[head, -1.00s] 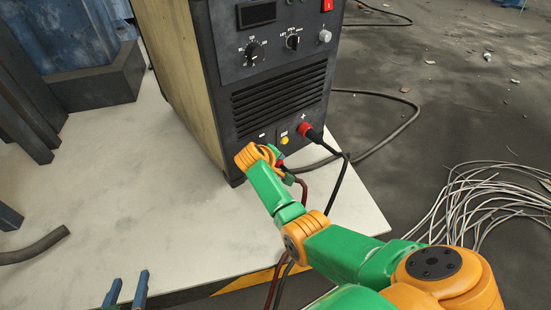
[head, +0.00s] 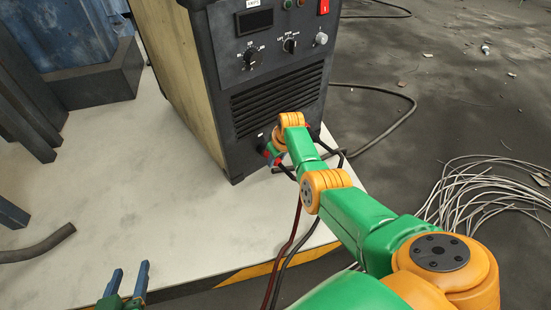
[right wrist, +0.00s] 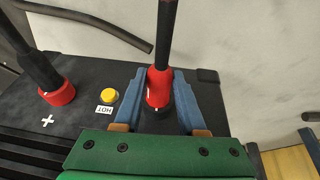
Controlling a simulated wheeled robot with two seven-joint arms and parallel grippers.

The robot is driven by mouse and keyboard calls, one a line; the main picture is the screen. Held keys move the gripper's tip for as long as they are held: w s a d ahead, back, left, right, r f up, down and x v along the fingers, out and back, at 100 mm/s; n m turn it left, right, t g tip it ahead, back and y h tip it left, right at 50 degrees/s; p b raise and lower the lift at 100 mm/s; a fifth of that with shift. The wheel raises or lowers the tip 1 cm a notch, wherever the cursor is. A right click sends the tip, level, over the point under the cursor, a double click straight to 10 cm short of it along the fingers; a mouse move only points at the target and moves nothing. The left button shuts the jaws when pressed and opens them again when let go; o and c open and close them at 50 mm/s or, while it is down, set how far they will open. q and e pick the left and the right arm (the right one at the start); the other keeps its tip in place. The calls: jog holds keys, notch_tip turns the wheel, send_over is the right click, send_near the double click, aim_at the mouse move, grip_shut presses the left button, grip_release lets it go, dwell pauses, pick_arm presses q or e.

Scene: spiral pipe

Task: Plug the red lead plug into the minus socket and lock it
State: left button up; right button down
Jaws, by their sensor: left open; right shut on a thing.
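The red lead plug (right wrist: 158,88) stands between the blue fingers of my right gripper (right wrist: 158,100), which is shut on it. Its dark cable sleeve points away from the front panel. The plug's lower end meets a black ring on the panel, at the socket away from the plus mark. I cannot tell how deep it sits or whether it is locked. In the head view, my right gripper (head: 271,155) is at the panel's lower left, and my wrist hides most of the sockets. My left gripper (head: 127,281) is open and empty at the bottom left.
The welding machine (head: 265,105) stands on a pale board (head: 130,200). Another red plug (right wrist: 57,92) sits in the plus socket, beside a yellow button (right wrist: 109,95) and a HOT label. Dark leads (head: 291,245) hang over the striped edge. Loose wires (head: 480,195) lie at the right.

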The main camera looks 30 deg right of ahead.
jog(key=shift+d+y+b, duration=0.15)
jog(key=shift+y+b, duration=0.95)
jog(key=shift+b, duration=0.5)
jog(key=c, duration=0.7)
grip_release()
